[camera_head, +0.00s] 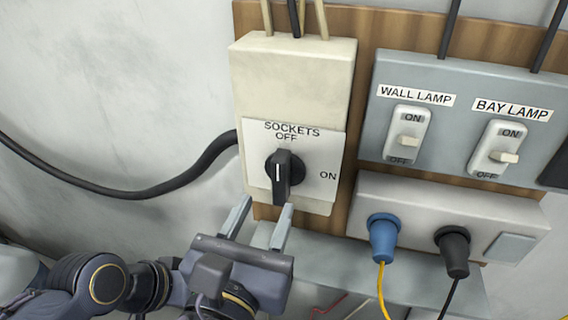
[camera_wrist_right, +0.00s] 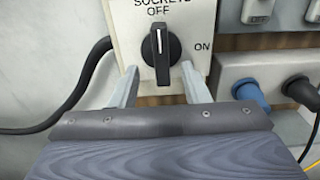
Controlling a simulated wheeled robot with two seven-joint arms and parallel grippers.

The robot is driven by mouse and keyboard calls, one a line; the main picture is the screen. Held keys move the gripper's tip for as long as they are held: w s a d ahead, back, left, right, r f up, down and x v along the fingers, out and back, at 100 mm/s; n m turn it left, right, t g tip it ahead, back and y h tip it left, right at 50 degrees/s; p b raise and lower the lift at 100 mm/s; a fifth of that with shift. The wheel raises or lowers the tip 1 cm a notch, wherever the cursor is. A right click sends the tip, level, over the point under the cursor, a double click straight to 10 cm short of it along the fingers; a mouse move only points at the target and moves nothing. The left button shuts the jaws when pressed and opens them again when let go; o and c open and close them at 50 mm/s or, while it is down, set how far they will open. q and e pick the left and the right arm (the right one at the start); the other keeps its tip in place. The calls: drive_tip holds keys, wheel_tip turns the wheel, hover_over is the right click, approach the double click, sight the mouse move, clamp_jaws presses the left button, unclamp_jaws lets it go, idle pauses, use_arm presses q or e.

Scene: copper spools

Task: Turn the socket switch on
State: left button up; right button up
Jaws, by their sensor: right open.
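The socket switch is a black rotary knob (camera_head: 283,176) on a cream box (camera_head: 291,85) labelled SOCKETS, with OFF above the knob and ON to its right. The knob's white line stands upright, in line with OFF. The knob also shows in the right wrist view (camera_wrist_right: 160,46). My right gripper (camera_head: 264,210) is open just below the knob. In the right wrist view its fingers (camera_wrist_right: 158,85) stand to the left and right of the knob's lower end, with a gap on each side. Whether they touch the switch plate cannot be told. My left gripper is not in view.
A grey panel (camera_head: 467,75) to the right carries the wall lamp switch (camera_head: 407,135) and the bay lamp switch (camera_head: 491,150). Below it, a blue plug (camera_head: 383,235) and a black plug (camera_head: 453,250) sit in a socket strip. A black cable (camera_head: 130,192) runs along the wall on the left.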

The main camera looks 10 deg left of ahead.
sight(278, 182)
drive_tip(key=w+p, duration=0.1)
drive_tip(key=w, duration=0.6)
drive_tip(key=shift+d, duration=0.15)
drive_tip(key=shift+c, duration=0.3)
clamp_jaws()
